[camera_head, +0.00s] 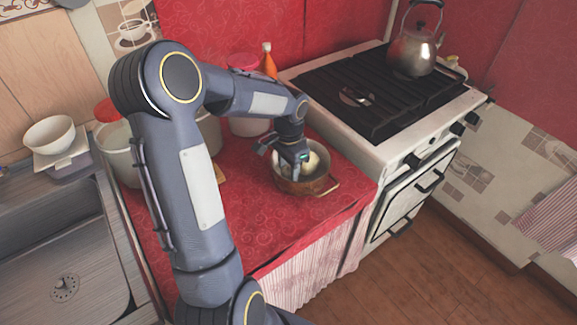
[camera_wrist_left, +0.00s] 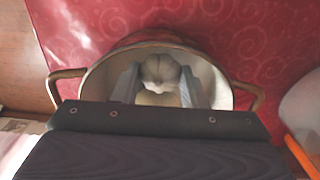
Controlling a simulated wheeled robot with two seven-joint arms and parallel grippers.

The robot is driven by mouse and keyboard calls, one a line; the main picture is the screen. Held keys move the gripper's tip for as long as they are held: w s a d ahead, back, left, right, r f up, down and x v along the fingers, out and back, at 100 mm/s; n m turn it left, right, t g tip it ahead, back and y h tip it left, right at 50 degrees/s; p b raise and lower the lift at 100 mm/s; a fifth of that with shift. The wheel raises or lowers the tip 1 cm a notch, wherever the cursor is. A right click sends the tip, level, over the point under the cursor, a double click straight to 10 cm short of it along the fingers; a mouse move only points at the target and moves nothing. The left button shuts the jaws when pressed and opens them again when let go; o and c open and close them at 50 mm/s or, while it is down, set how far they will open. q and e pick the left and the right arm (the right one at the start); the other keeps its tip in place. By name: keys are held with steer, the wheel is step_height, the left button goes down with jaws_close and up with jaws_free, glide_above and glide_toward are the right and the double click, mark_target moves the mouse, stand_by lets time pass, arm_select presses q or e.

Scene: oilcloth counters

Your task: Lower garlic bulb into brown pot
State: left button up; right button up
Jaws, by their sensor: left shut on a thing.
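The brown pot (camera_head: 309,186) stands on the red oilcloth counter beside the stove, with a pale inside and two side handles. In the left wrist view the pot (camera_wrist_left: 222,88) opens below my gripper. My left gripper (camera_head: 297,160) is at the pot's mouth, pointing down. In the left wrist view its two fingers (camera_wrist_left: 158,88) are on either side of the whitish garlic bulb (camera_wrist_left: 160,70), shut on it. The bulb shows within the outline of the pot's rim; I cannot tell how far it is above the bottom. A pale, yellowish round thing shows just below the bulb. My right gripper is not in view.
The white stove (camera_head: 345,140) with a kettle (camera_head: 414,52) is right of the pot. A sink (camera_head: 65,265) is at the left. The red counter (camera_head: 265,230) in front of the pot is clear.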

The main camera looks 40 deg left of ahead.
mark_target(289, 166)
arm_select(q)
steer(key=shift+f+b, duration=0.75)
steer(key=shift+f, duration=0.35)
stand_by(0.4)
steer(key=o, duration=1)
step_height(289, 166, up, 6)
steer(key=shift+r+p, duration=0.15)
steer(key=shift+p, duration=0.15)
steer(key=shift+r, duration=0.75)
steer(key=shift+s+d+r, duration=0.1)
steer(key=shift+r, duration=0.1)
steer(key=s+d+r+n+t+h+p, duration=0.1)
steer(key=s+d+r+t, duration=0.1)
steer(key=s+d, duration=0.3)
steer(key=s+d+r+n+t+h+p, duration=0.1)
steer(key=s+d+r+n+p, duration=0.1)
steer(key=s+d+r, duration=0.2)
steer(key=s+d+r+n+t+h+p, duration=0.1)
steer(key=s+d+r+n+t+p, duration=0.1)
steer(key=s+d, duration=0.4)
steer(key=shift+s+d+r+t+h, duration=0.15)
steer(key=shift+s+r, duration=0.15)
steer(key=shift+s, duration=0.4)
steer(key=shift+s+a+r+t+h, duration=0.1)
steer(key=shift+s+r, duration=0.15)
steer(key=shift+s, duration=0.45)
steer(key=shift+s+d+r+t+h, duration=0.15)
steer(key=shift+s+r, duration=0.15)
steer(key=shift+s, duration=0.4)
